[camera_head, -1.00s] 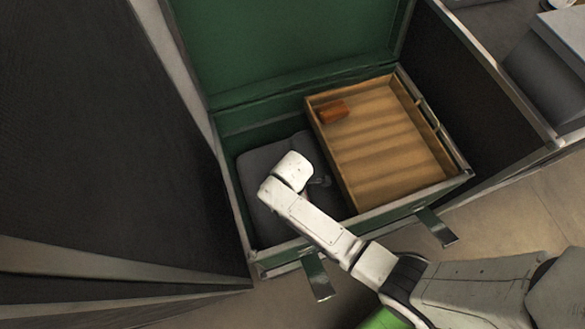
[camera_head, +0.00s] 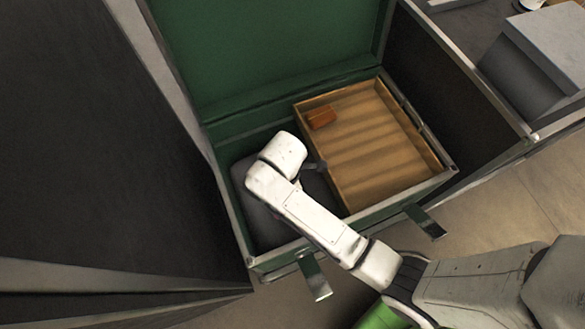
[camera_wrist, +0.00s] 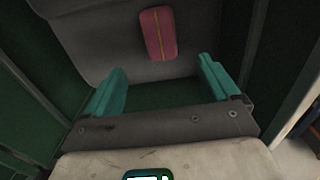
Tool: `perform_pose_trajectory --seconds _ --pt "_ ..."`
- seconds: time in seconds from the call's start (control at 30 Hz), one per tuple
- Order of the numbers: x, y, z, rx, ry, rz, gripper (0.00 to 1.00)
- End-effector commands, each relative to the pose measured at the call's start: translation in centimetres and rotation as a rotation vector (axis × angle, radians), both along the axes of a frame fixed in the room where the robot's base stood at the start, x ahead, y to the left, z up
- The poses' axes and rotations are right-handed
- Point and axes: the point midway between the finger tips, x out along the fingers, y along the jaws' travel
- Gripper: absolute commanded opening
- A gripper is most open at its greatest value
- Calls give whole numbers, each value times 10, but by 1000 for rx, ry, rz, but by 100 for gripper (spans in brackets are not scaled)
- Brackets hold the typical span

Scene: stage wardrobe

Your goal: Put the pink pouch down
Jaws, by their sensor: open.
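The pink pouch (camera_wrist: 158,33), with a yellow stripe down its middle, lies on a dark grey surface in the wrist view. My gripper (camera_wrist: 162,84) is open, with its two teal fingers spread apart. The pouch is beyond the fingertips, and nothing shows between them. In the head view my arm reaches over the left compartment of the open green trunk (camera_head: 222,132), where a grey lining or cloth (camera_head: 262,218) shows. The pouch is hidden there behind my arm, and most of the gripper is hidden too.
A wooden tray (camera_head: 385,150) fills the trunk's right side, with a small orange-brown block (camera_head: 321,118) in its back left corner. The green lid stands open behind. Dark panels flank the trunk. Metal latches (camera_head: 425,222) stick out in front. A grey box (camera_head: 535,60) stands at right.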

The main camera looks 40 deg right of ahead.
Motion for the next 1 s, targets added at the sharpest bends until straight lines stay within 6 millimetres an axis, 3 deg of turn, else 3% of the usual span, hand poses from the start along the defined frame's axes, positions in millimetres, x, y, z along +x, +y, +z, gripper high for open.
perform_pose_trajectory --seconds 0.27,0.47,0.7,0.83,1.0 --pt "-6 -2 3 4 0 -41 89" --pt "-52 -27 23 30 -22 -439 89" --pt "-121 -71 67 40 -62 -1034 89" --pt "-141 -85 84 41 -80 -1217 89" --pt "-149 -91 91 41 -89 -1292 89"
